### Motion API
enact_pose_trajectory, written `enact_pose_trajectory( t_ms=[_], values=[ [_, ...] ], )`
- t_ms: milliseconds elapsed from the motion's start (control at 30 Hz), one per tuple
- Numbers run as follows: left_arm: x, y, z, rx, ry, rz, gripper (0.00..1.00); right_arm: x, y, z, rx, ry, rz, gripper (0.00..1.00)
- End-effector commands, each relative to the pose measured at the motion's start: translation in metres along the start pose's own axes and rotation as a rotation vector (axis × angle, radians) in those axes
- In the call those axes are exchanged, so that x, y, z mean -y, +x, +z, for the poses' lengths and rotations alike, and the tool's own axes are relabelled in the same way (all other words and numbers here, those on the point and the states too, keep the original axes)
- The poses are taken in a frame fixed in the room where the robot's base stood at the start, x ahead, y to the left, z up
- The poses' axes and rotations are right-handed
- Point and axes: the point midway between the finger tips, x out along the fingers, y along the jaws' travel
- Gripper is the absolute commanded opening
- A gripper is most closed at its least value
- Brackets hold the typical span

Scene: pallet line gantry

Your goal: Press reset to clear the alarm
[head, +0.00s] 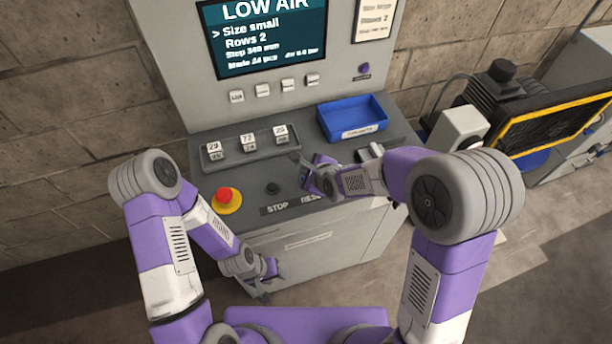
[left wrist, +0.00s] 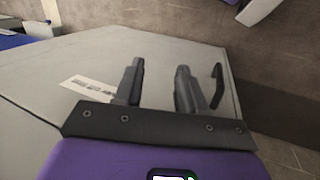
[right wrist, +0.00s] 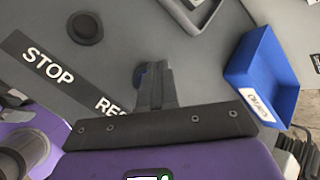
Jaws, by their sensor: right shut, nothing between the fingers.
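The panel screen (head: 264,35) reads LOW AIR. The reset button, blue, shows partly at the fingertips of my right gripper in the right wrist view (right wrist: 141,74). Its label (right wrist: 108,105) is partly covered, with only the first letters readable. My right gripper (right wrist: 154,70) is shut and empty, over the console close beside the button; it also shows in the head view (head: 299,162). I cannot tell whether it touches the button. My left gripper (head: 262,292) is low in front of the cabinet, open and empty, its fingers apart in the left wrist view (left wrist: 158,82).
A black button (head: 272,187) stands by the STOP label (right wrist: 48,64). A red emergency button (head: 227,197) sits on a yellow base to the left. A blue tray (head: 352,118) and number counters (head: 247,142) sit behind. Motor equipment (head: 497,95) stands at right.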

Motion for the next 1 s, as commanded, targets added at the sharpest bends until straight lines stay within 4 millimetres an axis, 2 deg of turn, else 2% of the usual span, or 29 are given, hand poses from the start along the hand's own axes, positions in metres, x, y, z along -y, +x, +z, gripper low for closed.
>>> enact_pose_trajectory(
  t_ms=[467, 800, 1000],
  values=[
    [0.000, 0.000, 0.000, 0.000, 0.000, 0.000, 0.40, 0.000, 0.000, 0.000, 0.000, 0.000, 0.000, 0.00],
    [0.004, 0.011, -0.001, 0.000, 0.000, 0.000, 0.40, -0.004, 0.006, -0.005, 0.000, 0.001, 0.000, 0.00],
    [0.004, 0.010, 0.000, 0.000, 0.000, 0.000, 0.40, -0.004, 0.006, -0.004, 0.000, 0.001, 0.000, 0.00]
  ],
)
